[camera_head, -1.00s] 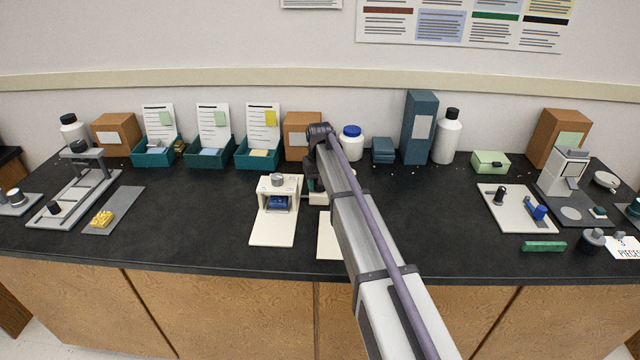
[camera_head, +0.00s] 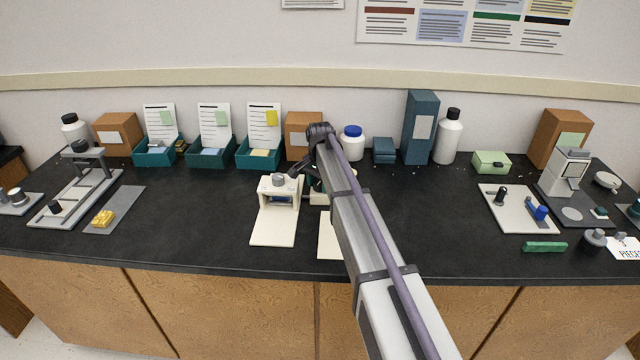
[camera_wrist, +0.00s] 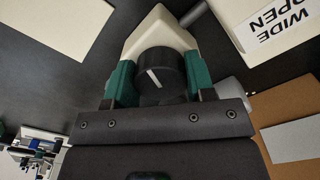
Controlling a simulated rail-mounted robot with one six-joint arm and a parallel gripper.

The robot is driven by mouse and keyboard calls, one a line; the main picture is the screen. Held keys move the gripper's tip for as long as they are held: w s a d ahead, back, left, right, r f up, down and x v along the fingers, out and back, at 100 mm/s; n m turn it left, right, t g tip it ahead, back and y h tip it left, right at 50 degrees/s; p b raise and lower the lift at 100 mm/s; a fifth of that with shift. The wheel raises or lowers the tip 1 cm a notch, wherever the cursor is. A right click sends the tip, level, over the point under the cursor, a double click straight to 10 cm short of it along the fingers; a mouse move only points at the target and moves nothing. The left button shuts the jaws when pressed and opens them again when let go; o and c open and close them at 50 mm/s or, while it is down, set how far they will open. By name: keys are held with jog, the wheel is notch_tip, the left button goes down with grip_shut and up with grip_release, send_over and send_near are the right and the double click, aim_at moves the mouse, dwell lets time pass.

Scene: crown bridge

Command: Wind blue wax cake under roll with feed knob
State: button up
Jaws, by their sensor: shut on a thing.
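The blue wax cake (camera_head: 281,203) shows as a small dark blue patch inside the cream stand (camera_head: 273,225) left of my arm in the head view. A grey round part sits on top of the stand. In the wrist view my gripper (camera_wrist: 158,80) has its green-faced fingers on both sides of a black round knob (camera_wrist: 155,68) with a white pointer line, and is shut on it. A cream body (camera_wrist: 158,32) stands behind the knob. In the head view my arm hides most of the second cream unit and the gripper; the roll is not clear.
Teal trays (camera_head: 258,157), a white jar (camera_head: 351,143) and a tall blue box (camera_head: 418,127) line the back. Black bench is free left of the stand and between my arm and the right-hand white plate (camera_head: 515,221).

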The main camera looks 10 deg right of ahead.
aim_at(320, 181)
jog(key=shift+m, duration=1.6)
jog(key=o, duration=0.9)
notch_tip(320, 181, up, 11)
jog(key=p, duration=1.1)
jog(key=shift+f, duration=0.1)
